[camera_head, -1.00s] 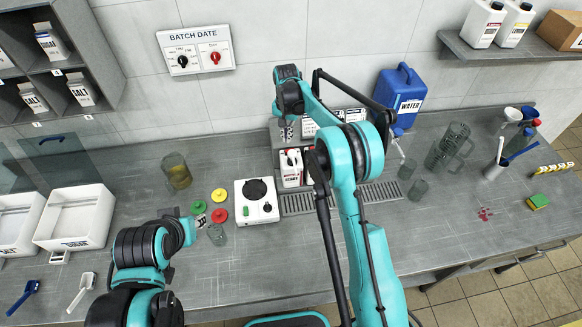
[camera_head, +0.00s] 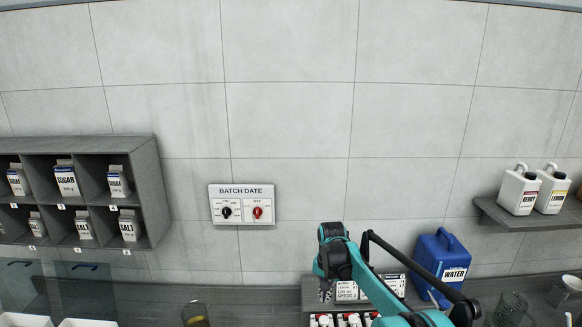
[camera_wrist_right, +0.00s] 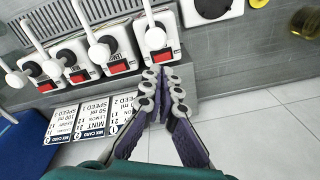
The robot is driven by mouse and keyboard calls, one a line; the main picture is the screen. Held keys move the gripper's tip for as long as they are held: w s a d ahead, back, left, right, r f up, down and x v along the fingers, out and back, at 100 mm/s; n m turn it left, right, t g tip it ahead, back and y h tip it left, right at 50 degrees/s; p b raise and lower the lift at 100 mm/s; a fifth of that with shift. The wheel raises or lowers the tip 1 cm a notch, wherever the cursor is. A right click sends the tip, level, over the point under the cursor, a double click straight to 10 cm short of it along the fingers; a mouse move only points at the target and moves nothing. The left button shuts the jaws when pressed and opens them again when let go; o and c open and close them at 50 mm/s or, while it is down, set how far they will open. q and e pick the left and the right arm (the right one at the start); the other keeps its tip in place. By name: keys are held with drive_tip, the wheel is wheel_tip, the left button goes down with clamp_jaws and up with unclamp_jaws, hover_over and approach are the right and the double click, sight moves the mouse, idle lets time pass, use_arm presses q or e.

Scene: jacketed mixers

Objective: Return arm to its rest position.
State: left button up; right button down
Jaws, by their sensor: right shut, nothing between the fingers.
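My right arm (camera_head: 395,300) shows teal and black at the lower middle of the head view. Its gripper (camera_head: 326,292) points down near the back wall, left of the blue water container. In the right wrist view the two jointed fingers (camera_wrist_right: 163,92) meet at their tips, with nothing between them. They are near a row of white units with levers (camera_wrist_right: 155,38) and red panels. My left gripper is out of the head view.
The blue water container (camera_head: 442,262) stands right of my right arm. Mix cards (camera_wrist_right: 92,120) show in the wrist view. Wall shelves (camera_head: 85,195) are at left, with a bottle shelf (camera_head: 535,217) at right. The wall above is clear. Most of the counter is out of view.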

drive_tip(key=s+d+r+n+t+b, duration=0.15)
drive_tip(key=s+b, duration=0.25)
drive_tip(key=s, duration=0.4)
drive_tip(key=s+d+r+n+t+b, duration=0.1)
drive_tip(key=s+d+t+b, duration=0.2)
drive_tip(key=s, duration=0.6)
drive_tip(key=s+d+f+n+t+b, duration=0.2)
drive_tip(key=s+f+b, duration=0.6)
drive_tip(key=s+f, duration=0.4)
drive_tip(key=s, duration=0.4)
drive_tip(key=shift+s+n+b, duration=0.35)
